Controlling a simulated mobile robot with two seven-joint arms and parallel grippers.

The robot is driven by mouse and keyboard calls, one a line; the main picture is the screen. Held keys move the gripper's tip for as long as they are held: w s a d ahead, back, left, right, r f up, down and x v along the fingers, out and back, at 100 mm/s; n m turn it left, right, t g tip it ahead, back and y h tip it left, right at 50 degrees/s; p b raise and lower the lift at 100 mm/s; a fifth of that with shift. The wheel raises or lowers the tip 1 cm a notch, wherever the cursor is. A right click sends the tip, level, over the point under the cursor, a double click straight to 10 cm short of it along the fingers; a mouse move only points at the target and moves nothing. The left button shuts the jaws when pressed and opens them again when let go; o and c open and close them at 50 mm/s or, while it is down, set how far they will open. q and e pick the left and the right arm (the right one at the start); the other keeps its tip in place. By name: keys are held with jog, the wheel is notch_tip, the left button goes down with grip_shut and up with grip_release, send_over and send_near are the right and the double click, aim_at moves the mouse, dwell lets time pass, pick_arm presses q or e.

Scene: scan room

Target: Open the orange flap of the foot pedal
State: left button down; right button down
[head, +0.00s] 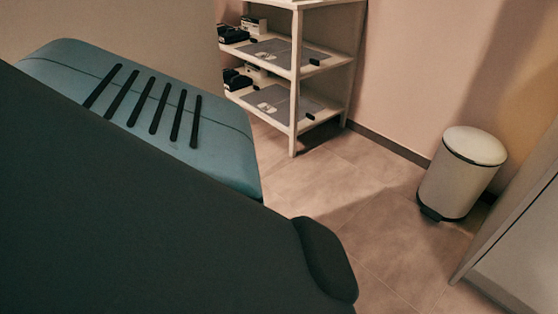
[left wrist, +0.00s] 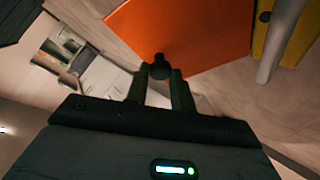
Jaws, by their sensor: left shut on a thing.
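The orange flap (left wrist: 200,35) fills the upper middle of the left wrist view. A dark round knob (left wrist: 159,63) shows at its lower edge. My left gripper (left wrist: 160,78) is shut on this knob, with one finger on each side of it. A yellow part (left wrist: 262,38) lies to the right of the flap, with a gap between them. The foot pedal and flap are not visible in the head view. My right gripper is in neither view.
In the head view, a teal padded couch (head: 225,125) with black strips is at left. A white shelf unit (head: 294,85) stands at the back, and a pedal bin (head: 455,185) at right. A grey bar (left wrist: 278,45) passes near the yellow part. Floor (head: 360,220) between is clear.

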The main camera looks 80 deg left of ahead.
pick_arm(q)
jog(key=shift+a+f, duration=0.2)
jog(key=shift+a, duration=0.15)
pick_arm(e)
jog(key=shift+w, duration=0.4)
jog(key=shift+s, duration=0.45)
pick_arm(q)
jog(key=c, duration=1.2)
grip_release()
jog(key=shift+o, duration=0.2)
jog(key=shift+d+r, duration=0.1)
